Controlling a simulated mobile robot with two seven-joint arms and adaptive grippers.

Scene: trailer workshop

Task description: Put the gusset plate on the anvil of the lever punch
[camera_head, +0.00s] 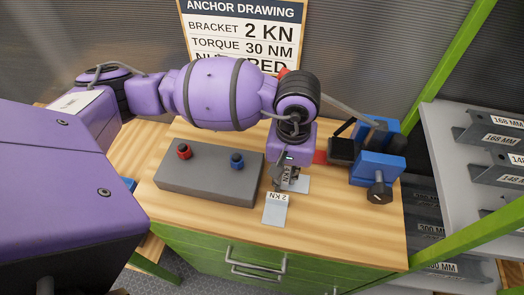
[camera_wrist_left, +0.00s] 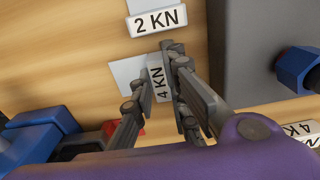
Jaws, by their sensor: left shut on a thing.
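My left gripper (camera_head: 288,184) points down over the workbench and is shut on a small grey angle bracket labelled 4 KN (camera_wrist_left: 158,80). The label stands between the fingers in the left wrist view. The bracket's pale flat part (camera_wrist_left: 124,74) shows beside the fingers, at or close above the wood; I cannot tell if it touches. A similar bracket labelled 2 KN (camera_head: 275,209) lies just in front of the gripper, and also shows in the left wrist view (camera_wrist_left: 157,22). I cannot make out a gusset plate or a lever punch. My right gripper is not in view.
A grey block (camera_head: 207,180) with a red nut and a blue nut is left of the gripper. A blue vise-like device (camera_head: 376,168) with black parts is on the right. A sign (camera_head: 243,30) stands behind. Shelves (camera_head: 480,115) with labelled metal parts are at far right.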

